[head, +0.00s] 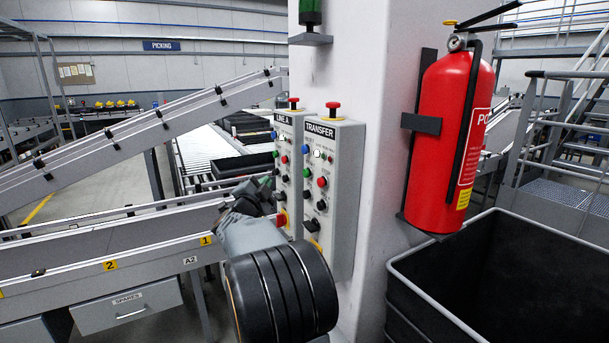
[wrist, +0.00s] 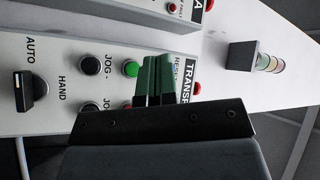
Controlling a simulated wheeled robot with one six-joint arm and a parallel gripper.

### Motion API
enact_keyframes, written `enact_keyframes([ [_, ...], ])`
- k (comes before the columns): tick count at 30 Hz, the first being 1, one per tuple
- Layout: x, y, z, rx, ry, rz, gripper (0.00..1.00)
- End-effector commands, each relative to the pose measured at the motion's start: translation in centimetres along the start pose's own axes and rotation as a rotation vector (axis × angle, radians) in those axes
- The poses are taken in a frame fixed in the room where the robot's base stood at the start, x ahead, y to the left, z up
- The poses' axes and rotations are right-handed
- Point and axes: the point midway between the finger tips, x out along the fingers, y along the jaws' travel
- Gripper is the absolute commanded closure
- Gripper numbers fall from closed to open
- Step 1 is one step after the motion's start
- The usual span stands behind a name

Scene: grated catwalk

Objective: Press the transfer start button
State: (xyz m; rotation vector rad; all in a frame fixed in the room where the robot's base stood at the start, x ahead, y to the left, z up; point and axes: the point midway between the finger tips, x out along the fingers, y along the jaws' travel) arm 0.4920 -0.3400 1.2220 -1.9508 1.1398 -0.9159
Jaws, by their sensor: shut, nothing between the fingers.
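The grey TRANSFER panel (head: 345,185) is fixed to the white column. Its green button (head: 306,173) is at the left, above a black button, with a red button (head: 321,182) to its right. In the wrist view the panel lies sideways and the green button (wrist: 131,68) shows just left of my fingertips. My gripper (wrist: 155,66) is shut and empty, its two green fingers side by side over the panel. Contact cannot be told. In the head view my gripper (head: 267,184) is in front of the LINE A panel's lower left.
The LINE A panel (head: 284,150) stands directly left of TRANSFER. Red mushroom knobs top both panels. A selector switch (wrist: 31,90) and black jog buttons (wrist: 90,63) are nearby. A fire extinguisher (head: 445,140) and black bin (head: 500,270) are right; conveyors (head: 120,240) are left.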

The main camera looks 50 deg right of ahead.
Motion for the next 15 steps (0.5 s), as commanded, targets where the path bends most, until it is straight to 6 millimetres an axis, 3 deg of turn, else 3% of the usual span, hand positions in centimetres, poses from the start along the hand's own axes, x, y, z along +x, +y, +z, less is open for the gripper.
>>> enact_keyframes([
  [7,0.5,0.4,-0.4,-0.001,0.000,0.001,1.00],
  [15,2.7,2.0,-2.0,-0.003,0.001,0.002,1.00],
])
